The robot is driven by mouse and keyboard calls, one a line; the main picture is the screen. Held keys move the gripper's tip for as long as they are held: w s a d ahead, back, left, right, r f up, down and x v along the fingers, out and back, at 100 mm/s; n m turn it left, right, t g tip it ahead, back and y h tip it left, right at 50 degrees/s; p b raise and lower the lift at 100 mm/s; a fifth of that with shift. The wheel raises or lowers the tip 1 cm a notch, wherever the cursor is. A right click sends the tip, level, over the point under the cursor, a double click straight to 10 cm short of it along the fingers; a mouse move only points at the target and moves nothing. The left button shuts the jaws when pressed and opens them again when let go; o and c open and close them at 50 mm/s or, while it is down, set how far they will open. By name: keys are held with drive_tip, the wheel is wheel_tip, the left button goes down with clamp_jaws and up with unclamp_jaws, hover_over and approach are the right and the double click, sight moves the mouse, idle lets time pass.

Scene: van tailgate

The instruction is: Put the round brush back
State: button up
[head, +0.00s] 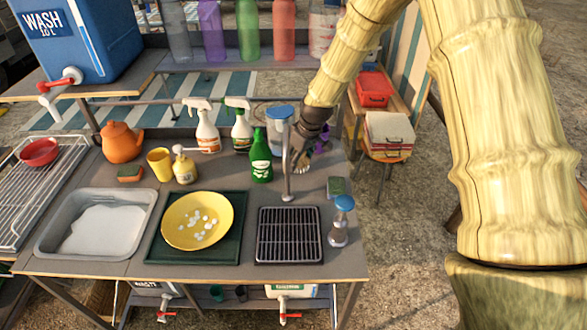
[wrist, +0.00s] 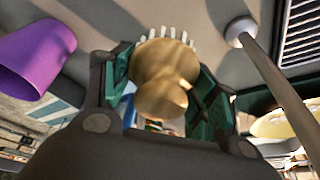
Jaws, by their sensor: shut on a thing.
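The round brush has a tan wooden knob (wrist: 165,75) and pale bristles. In the wrist view it sits between the dark green-padded fingers of my gripper (wrist: 168,98), which is shut on it. The bristles point away from the wrist camera, towards the grey table top. In the head view my gripper (head: 304,148) is low over the table's back right part, just right of the thin grey tap post (head: 288,165). Only the brush's pale bristles (head: 303,169) show there below the fingers. I cannot tell whether they touch the table.
A purple cup (wrist: 35,58) stands close to my gripper. A clear blue-lidded container (head: 279,122) and a green bottle (head: 260,158) stand to the left.

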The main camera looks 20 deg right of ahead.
sight(298, 177)
drive_tip(key=shift+f+p, duration=0.7)
drive_tip(key=shift+f, duration=1.75)
drive_tip(key=shift+f, duration=0.1)
drive_tip(key=o, duration=1.1)
drive_tip(key=shift+c, duration=0.2)
drive_tip(key=shift+r, duration=0.2)
drive_tip(key=shift+b+v, duration=1.5)
drive_tip(key=shift+v, duration=4.45)
